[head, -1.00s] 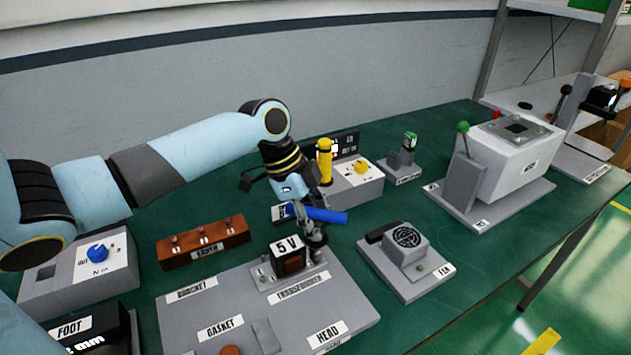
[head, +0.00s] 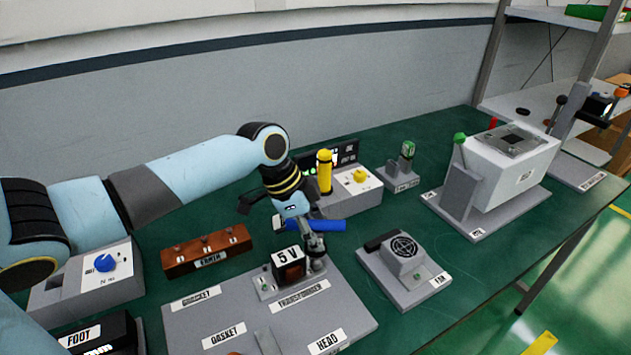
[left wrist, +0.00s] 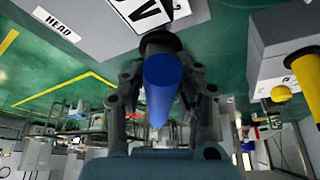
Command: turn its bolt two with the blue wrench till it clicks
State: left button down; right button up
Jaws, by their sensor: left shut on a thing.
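The blue wrench (head: 320,225) is in my left gripper (head: 314,240), beside and above the black transformer (head: 291,270) marked 5 V. In the left wrist view my left gripper's fingers (left wrist: 160,100) close around the blue handle (left wrist: 160,85), and its dark end meets the transformer's base area. The transformer sits on a grey plate with a green-topped bolt (head: 265,283) at its front left. The bolt at the right, near the gripper, is mostly hidden, so I cannot tell how the wrench seats on it. My right gripper is not in view.
A grey unit with a yellow post (head: 325,170) stands just behind the gripper. The fan block (head: 405,250) is to the right, the brown fixture (head: 207,252) to the left. Green table lies free between the fan and the white box (head: 505,165).

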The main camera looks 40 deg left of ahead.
pick_arm(q)
jog(key=shift+r+n+t+y+p, duration=0.1)
jog(key=shift+n+t+y+p, duration=0.35)
jog(key=shift+n+p, duration=0.95)
jog(key=shift+n+y, duration=0.25)
jog(key=shift+n, duration=0.25)
jog(key=n, duration=0.2)
jog(key=n+y, duration=0.1)
jog(key=n, duration=0.1)
jog(key=shift+n+t+y, duration=0.25)
jog(key=shift+n+y, duration=0.05)
jog(key=shift+m+h, duration=0.4)
jog(key=shift+m, duration=0.8)
jog(key=shift+m+h+b, duration=0.4)
jog(key=shift+m+b, duration=0.05)
jog(key=shift+m, duration=0.65)
